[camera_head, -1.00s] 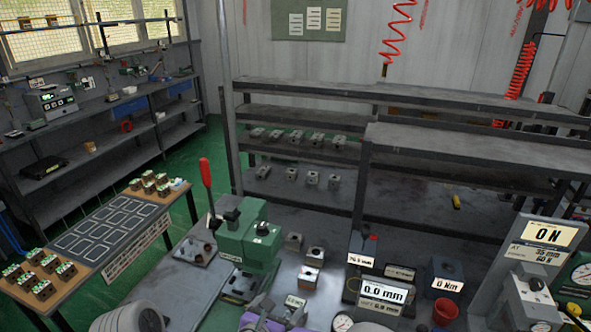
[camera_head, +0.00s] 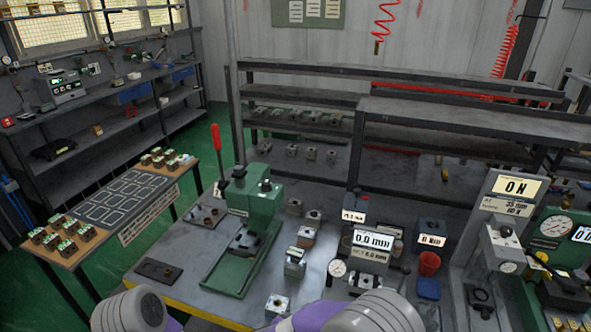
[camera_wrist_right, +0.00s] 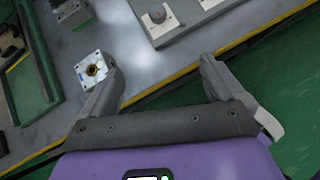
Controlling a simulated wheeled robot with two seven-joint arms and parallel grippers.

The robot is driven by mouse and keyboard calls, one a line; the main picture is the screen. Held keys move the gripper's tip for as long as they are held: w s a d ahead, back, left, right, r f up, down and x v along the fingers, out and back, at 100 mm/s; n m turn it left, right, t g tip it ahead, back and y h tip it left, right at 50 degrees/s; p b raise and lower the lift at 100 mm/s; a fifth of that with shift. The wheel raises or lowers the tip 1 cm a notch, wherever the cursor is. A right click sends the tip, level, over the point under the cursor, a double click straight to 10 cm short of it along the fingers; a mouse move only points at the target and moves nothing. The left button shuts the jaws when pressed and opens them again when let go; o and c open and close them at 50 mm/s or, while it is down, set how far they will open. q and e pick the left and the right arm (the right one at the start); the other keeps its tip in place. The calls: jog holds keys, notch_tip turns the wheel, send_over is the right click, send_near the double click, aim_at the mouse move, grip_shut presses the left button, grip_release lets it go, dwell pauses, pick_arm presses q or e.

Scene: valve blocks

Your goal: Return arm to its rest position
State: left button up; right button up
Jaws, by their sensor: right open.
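My right gripper (camera_wrist_right: 160,85) is open and empty in the right wrist view, its two fingers spread apart above the grey bench. A silver valve block (camera_wrist_right: 95,70) with a brass hex hole lies beside the left finger, not between the fingers. In the head view a silver block (camera_head: 277,306) stands at the bench's front, by a purple part of my right arm. My right arm's grey links show at the bottom centre right; its fingers are hidden or out of that view. My left arm's grey link shows at the bottom left; its gripper is not in view.
A green press (camera_head: 250,212) with a red lever stands left of several blocks. Gauges and a display (camera_head: 372,243) stand to the right, near a red cup (camera_head: 429,264). A side table (camera_head: 160,180) holds several valve blocks. A dark plate (camera_head: 158,270) lies at the front left.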

jog(key=s+d+f+m+g+y+b, duration=0.2)
jog(key=s+f+m, duration=0.3)
jog(key=f+m, duration=0.4)
jog(key=s+d+f+m+g+y+b, duration=0.2)
jog(key=s+f+m, duration=0.4)
jog(key=f+m, duration=0.4)
jog(key=s+d+f+m+g+y+b, duration=0.2)
jog(key=s+d+f+m+y+b, duration=0.2)
jog(key=f+m, duration=0.5)
jog(key=s+m+y, duration=0.1)
jog(key=s+m, duration=0.1)
jog(key=m, duration=0.1)
jog(key=shift+s+f+g, duration=0.25)
jog(key=shift+f+g, duration=0.05)
jog(key=shift+f, duration=0.05)
jog(key=shift+c, duration=0.3)
